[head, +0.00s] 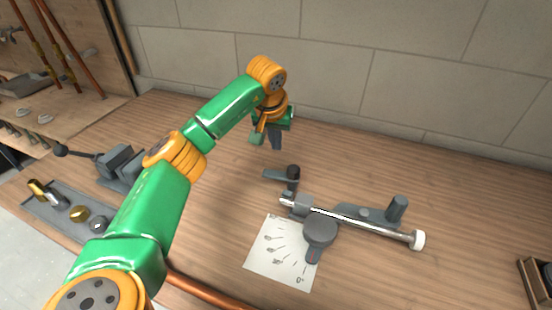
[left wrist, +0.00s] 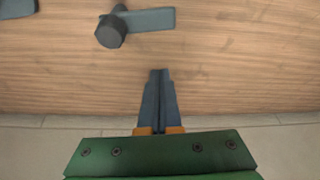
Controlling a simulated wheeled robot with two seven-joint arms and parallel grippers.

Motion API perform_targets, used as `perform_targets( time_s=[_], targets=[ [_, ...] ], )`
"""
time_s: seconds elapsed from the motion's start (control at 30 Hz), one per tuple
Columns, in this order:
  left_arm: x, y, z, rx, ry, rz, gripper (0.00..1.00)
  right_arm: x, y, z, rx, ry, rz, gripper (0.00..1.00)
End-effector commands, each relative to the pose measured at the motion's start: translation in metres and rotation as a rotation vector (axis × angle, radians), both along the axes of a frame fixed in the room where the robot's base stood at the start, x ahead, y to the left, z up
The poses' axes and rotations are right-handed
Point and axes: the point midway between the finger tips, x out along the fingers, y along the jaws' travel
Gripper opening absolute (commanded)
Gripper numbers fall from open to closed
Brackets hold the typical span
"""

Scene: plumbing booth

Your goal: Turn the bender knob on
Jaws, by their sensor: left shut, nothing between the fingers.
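The bender is a grey tool on the wooden bench, with a bar (head: 365,215) and a silver rod ending in a white cap (head: 418,240). A round dark-grey knob (head: 320,230) with a tab carrying a small reddish mark sits at its near side. A dark upright post with a flat arm (head: 277,174) stands at its back left; what looks like this post also shows in the left wrist view (left wrist: 112,32). My left gripper (head: 277,146) is shut and empty, pointing down behind the post, apart from it. Its closed fingers show in the left wrist view (left wrist: 159,75).
A paper sheet with drawings (head: 268,255) lies under the knob's near side. A grey vise-like tool (head: 118,165) and a tray with brass fittings (head: 60,225) are at the left. A copper pipe (head: 205,290) runs along the front. The back right bench is clear before the wall.

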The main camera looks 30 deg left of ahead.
Motion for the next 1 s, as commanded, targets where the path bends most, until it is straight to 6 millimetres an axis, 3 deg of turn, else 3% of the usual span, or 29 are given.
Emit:
perform_targets(
  time_s=[0.23, 0.53, 1.0],
  targets=[
    [0.015, 0.006, -0.05, -0.001, 0.005, 0.001, 0.0, 0.001, 0.0, 0.008, 0.0, -0.002, 0.0, 0.5],
    [-0.018, -0.006, -0.047, 0.001, 0.001, -0.001, 0.0, 0.003, 0.0, 0.021, 0.001, -0.006, 0.0, 0.5],
    [-0.022, -0.008, -0.047, 0.0, -0.001, 0.007, 0.0, 0.003, 0.0, 0.021, 0.001, -0.007, 0.0, 0.5]
  ],
)
